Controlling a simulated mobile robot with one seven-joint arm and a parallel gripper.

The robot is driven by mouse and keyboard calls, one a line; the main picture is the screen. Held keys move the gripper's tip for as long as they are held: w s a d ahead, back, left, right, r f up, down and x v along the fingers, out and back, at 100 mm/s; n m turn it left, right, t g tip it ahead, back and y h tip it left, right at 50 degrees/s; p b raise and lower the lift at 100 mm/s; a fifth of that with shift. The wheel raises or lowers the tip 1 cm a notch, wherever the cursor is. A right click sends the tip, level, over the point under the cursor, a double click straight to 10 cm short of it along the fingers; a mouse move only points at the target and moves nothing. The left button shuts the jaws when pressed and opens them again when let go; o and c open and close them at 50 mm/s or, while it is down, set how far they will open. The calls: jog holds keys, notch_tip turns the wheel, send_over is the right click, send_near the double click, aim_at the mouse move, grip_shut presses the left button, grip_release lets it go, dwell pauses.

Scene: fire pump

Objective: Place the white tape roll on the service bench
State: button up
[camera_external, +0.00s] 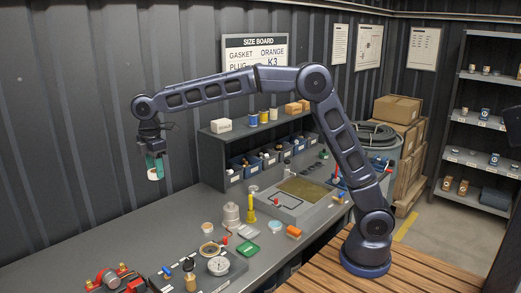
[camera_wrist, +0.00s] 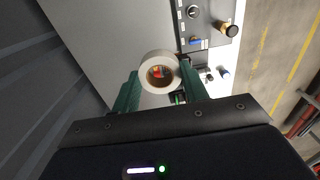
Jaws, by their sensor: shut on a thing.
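The white tape roll (camera_external: 153,175) is held between the fingers of my gripper (camera_external: 154,163), high above the left part of the grey bench in the external view. In the wrist view the roll (camera_wrist: 149,61) sits between the two green fingers of my gripper (camera_wrist: 159,80), and I look through its hole. My gripper is shut on it. The service bench (camera_external: 115,232) runs along the corrugated wall. A bare grey stretch of its top (camera_wrist: 100,35) shows in the wrist view.
A dark panel with a gauge (camera_external: 218,266) and a red pump part (camera_external: 110,280) stand at the bench's front. The bench's left back is clear.

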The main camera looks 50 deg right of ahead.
notch_tip(320, 180, up, 12)
jog(key=w+d+m, duration=0.1)
jog(key=w+d, duration=0.5)
jog(key=d, duration=0.4)
jog(key=w+d+m, duration=0.2)
jog(key=w+d, duration=0.4)
jog(key=d, duration=0.4)
jog(key=w+d+m, duration=0.1)
jog(key=w+d, duration=0.5)
jog(key=d, duration=0.3)
jog(key=w+d+m, duration=0.3)
jog(key=d+m, duration=0.2)
jog(key=d, duration=2.8)
jog(key=s+d+m, duration=0.2)
jog(key=s+d, duration=0.3)
jog(key=d, duration=0.6)
jog(key=s+d+m, duration=0.1)
jog(key=s+d, duration=0.3)
jog(key=d, duration=0.7)
jog(key=s+d+m, duration=0.2)
jog(key=s+d, duration=0.3)
jog(key=d, duration=0.7)
jog(key=s+d+m, duration=0.4)
jog(key=s+d, duration=1.7)
jog(key=s, duration=0.4)
jog(key=f, duration=4.6)
jog(key=shift+w+f, duration=0.25)
jog(key=shift+w, duration=0.05)
jog(key=shift+f, duration=0.1)
jog(key=o, duration=1)
